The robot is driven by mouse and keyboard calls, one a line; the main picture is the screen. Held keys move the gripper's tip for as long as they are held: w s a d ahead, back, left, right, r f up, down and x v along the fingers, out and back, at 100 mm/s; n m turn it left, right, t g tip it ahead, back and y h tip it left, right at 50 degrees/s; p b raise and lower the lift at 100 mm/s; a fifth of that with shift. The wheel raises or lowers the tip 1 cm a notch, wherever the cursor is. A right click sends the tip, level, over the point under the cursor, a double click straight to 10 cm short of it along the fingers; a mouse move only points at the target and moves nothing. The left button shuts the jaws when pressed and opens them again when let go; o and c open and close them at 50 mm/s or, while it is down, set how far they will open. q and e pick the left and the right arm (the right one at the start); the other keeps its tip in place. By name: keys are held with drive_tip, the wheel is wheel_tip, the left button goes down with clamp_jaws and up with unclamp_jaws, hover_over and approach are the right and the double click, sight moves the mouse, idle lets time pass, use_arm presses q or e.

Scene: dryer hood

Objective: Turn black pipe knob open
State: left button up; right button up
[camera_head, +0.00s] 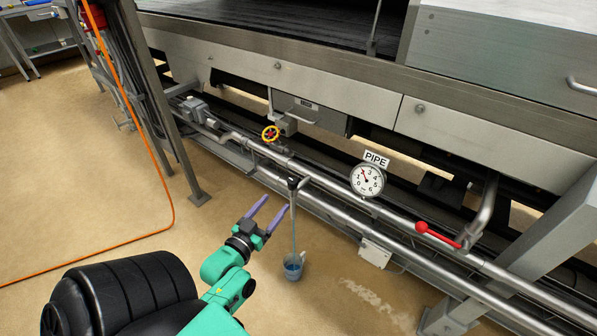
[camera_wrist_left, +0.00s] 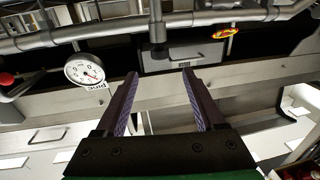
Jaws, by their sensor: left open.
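The black knob (camera_head: 293,183) sits on a small outlet on the silver pipe (camera_head: 330,186), left of the PIPE gauge (camera_head: 367,180). A thin bluish vertical line, a stream or a tube, hangs below it to a bucket (camera_head: 293,266) on the floor. My left gripper (camera_head: 275,203) is open and empty, with purple fingers, just left of and below the knob and apart from it. In the left wrist view, the open fingers (camera_wrist_left: 160,73) point toward a dark fitting (camera_wrist_left: 157,32) on the pipe, which seems to be the knob. My right gripper is not visible.
A red lever (camera_head: 437,234) is to the right. A grey metal post (camera_head: 165,110) and an orange hose (camera_head: 150,150) stand left. The tan floor is mostly open at left.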

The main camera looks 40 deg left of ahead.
sight(295, 178)
use_arm(q)
drive_tip(key=w, duration=0.4)
drive_tip(key=w+a+b, duration=0.1)
drive_tip(key=w, duration=0.4)
drive_tip(key=w+a, duration=0.1)
drive_tip(key=w, duration=0.4)
drive_tip(key=shift+a+f, duration=0.1)
drive_tip(key=shift+a, duration=0.1)
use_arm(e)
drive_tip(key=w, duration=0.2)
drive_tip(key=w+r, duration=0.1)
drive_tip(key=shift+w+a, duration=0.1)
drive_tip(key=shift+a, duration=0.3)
use_arm(q)
drive_tip(key=shift+c, duration=0.3)
clamp_jaws()
drive_tip(key=shift+a+r+n+y+p, duration=0.2)
drive_tip(key=shift+n+y+p, duration=0.4)
drive_tip(key=shift+y+p, duration=0.5)
drive_tip(key=shift+f+g, duration=0.15)
drive_tip(key=shift+g, duration=0.15)
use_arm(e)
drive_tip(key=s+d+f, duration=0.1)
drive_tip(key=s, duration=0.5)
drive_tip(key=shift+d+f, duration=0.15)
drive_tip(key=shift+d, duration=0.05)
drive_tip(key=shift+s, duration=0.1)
